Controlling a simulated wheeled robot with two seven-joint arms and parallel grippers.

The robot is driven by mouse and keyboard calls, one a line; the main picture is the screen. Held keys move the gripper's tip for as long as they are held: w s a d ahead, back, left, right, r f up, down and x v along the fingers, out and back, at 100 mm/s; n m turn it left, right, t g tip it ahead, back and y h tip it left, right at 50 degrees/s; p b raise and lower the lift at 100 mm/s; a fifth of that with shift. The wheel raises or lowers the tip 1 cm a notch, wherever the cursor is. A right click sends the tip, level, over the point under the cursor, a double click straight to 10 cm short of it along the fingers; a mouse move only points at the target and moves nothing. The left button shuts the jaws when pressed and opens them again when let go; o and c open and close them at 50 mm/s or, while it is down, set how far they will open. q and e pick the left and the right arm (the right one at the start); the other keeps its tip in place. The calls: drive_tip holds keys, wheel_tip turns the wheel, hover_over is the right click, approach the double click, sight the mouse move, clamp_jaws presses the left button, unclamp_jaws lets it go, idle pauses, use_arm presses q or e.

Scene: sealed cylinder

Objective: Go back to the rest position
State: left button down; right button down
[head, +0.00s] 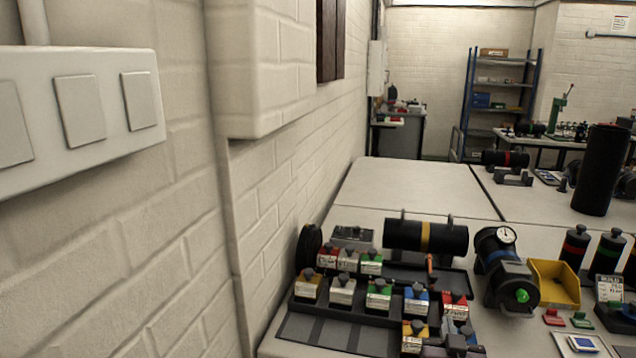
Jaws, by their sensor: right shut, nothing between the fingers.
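My right gripper (455,342) shows only in part at the bottom edge of the head view, dark grey, in front of the small coloured blocks. It is shut with nothing in it. My left gripper is out of view. A black cylinder with a yellow band (426,237) lies on its side on a dark holder on the table. To its right lies a black cylinder with a blue band, a dial gauge and a green knob (506,270).
A rack of labelled coloured blocks (378,296) stands on the pale table (415,187). A yellow bin (554,283), black bottles (575,247) and a tall black cylinder (601,170) stand right. A brick wall (130,250) with a switch panel (80,107) is close at left.

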drive_tip(key=s+a+f+n+g+y, duration=0.1)
drive_tip(key=s+a+f+g+y, duration=0.15)
drive_tip(key=s+f+g, duration=0.35)
drive_tip(key=s+a+f+n+g+y, duration=0.15)
drive_tip(key=s+a+f, duration=0.25)
drive_tip(key=s, duration=0.4)
drive_tip(key=s+f+n+g, duration=0.25)
drive_tip(key=s+g, duration=0.35)
drive_tip(key=s, duration=0.9)
wheel_tip(320, 180, down, 26)
drive_tip(key=f, duration=0.1)
drive_tip(key=s+d+f+g, duration=0.2)
drive_tip(key=s+d+f, duration=0.1)
drive_tip(key=s+f, duration=1.7)
drive_tip(key=shift+s+d, duration=0.15)
drive_tip(key=shift+s, duration=0.3)
